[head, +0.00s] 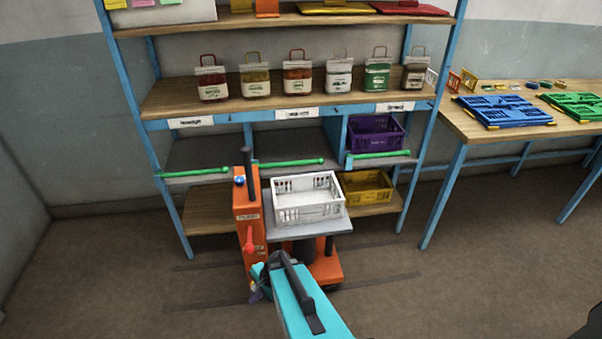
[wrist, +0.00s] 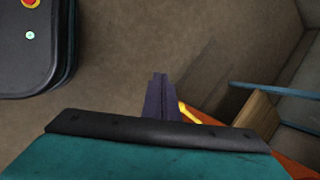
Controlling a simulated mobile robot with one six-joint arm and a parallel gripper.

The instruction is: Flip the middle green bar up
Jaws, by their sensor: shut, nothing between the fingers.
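The middle green bar (head: 290,162) lies level along the front edge of the grey shelf in the middle bay, just right of the orange column. A left green bar (head: 195,172) and a right green bar (head: 382,154) lie likewise across their bays. My gripper (head: 257,292) is low in front of the orange lift, well below and nearer than the middle bar. It is partly hidden by my teal arm. In the wrist view my gripper's dark purple fingers (wrist: 158,95) are together with nothing between them, above the floor. No green bar shows there.
An orange lift (head: 248,220) carrying a white crate (head: 308,213) stands before the rack's middle bay. Open floor (head: 110,270) lies left.

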